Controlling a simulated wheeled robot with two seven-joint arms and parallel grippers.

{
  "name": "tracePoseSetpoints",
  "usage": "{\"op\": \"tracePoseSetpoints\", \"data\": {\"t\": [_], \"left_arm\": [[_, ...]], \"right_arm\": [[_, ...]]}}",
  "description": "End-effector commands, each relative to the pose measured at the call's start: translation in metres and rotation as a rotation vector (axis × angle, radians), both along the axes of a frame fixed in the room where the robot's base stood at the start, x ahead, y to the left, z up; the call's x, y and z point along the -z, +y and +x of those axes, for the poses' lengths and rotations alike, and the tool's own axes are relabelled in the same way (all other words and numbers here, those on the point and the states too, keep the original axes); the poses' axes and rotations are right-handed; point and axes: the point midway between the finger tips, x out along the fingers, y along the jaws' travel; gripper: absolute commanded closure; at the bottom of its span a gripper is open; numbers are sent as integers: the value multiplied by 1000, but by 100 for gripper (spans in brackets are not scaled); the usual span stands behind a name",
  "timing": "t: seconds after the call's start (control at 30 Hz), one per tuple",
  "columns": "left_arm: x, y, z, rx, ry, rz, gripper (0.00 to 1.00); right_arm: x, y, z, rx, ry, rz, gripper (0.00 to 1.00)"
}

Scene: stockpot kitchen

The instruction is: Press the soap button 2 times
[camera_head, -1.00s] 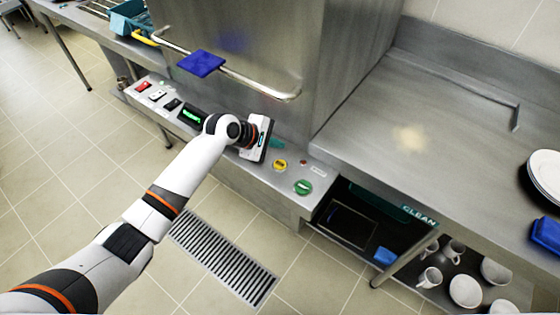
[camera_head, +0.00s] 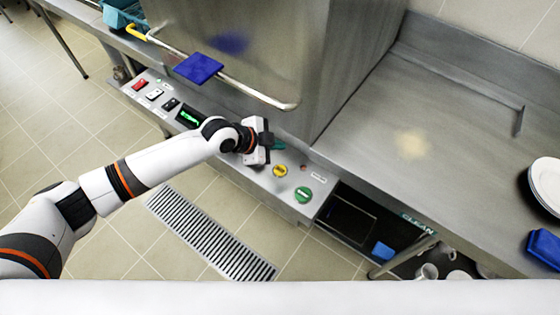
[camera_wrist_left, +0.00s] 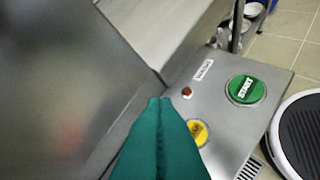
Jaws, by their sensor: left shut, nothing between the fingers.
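The control panel (camera_head: 225,150) runs along the front of the steel machine. A yellow button (camera_head: 280,171) sits near its right end; it also shows in the wrist view (camera_wrist_left: 201,134), with a dark mark I cannot read. A green START button (camera_head: 304,194) is to its right, also clear in the wrist view (camera_wrist_left: 246,89). My left gripper (camera_head: 278,146) is above the panel, behind the yellow button in the head view. In the wrist view its teal fingers (camera_wrist_left: 159,101) are together and empty, their tips left of the yellow button, seemingly apart from it. My right gripper is not in view.
A small red light (camera_wrist_left: 187,92) sits near the yellow button. A red switch (camera_head: 140,84) and a green display (camera_head: 189,117) are further left. A handle bar (camera_head: 240,83) with a blue pad (camera_head: 199,68) crosses the machine above. A steel counter (camera_head: 450,120) is at right.

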Motion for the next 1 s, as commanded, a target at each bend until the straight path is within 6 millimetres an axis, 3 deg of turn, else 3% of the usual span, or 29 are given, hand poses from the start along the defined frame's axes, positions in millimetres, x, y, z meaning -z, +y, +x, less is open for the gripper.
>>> {"op": "tracePoseSetpoints", "data": {"t": [0.2,0.67,1.0], "left_arm": [[0,2,-8,125,-99,60,100],[4,2,-8,130,-103,63,100],[39,2,-8,129,-102,63,100]], "right_arm": [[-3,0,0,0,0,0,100],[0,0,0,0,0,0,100],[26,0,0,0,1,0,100]]}}
